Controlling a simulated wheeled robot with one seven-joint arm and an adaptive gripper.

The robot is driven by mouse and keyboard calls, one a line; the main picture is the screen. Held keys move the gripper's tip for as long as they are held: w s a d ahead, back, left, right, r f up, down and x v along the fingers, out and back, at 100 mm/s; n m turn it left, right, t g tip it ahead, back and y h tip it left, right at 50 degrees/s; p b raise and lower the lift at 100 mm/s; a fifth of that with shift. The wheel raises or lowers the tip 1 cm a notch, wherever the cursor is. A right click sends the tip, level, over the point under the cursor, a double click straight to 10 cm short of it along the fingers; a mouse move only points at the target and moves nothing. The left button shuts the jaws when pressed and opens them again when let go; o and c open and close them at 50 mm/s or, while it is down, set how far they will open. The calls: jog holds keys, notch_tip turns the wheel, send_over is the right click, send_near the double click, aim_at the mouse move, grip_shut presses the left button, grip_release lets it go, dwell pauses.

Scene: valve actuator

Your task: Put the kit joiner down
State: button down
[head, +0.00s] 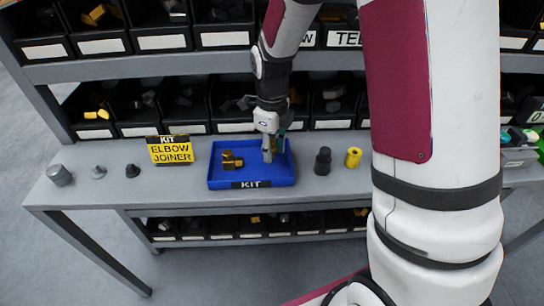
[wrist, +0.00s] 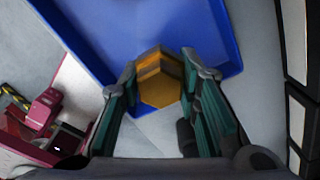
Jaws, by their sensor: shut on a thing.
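My gripper (head: 270,148) reaches down into the right half of the blue kit tray (head: 212,180) on the bench. In the wrist view my gripper (wrist: 160,68) is shut on the brass joiner (wrist: 160,90), whose hexagonal end faces the camera. The joiner is mostly hidden by the fingers in the head view. Whether it touches the tray floor cannot be told. A brass elbow (head: 231,160) lies in the left half of the tray, apart from my gripper. The tray also shows in the wrist view (wrist: 200,30).
A yellow sign (head: 170,149) reading KIT ELBOW JOINER stands left of the tray. Grey and black fittings (head: 60,175) sit at the bench's left end. A black fitting (head: 323,161) and a yellow one (head: 354,157) stand right of the tray. Shelves of black bins rise behind.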

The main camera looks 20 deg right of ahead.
jog(key=shift+f, duration=1.6)
jog(key=shift+f, duration=0.1)
jog(key=c, duration=1.2)
grip_release()
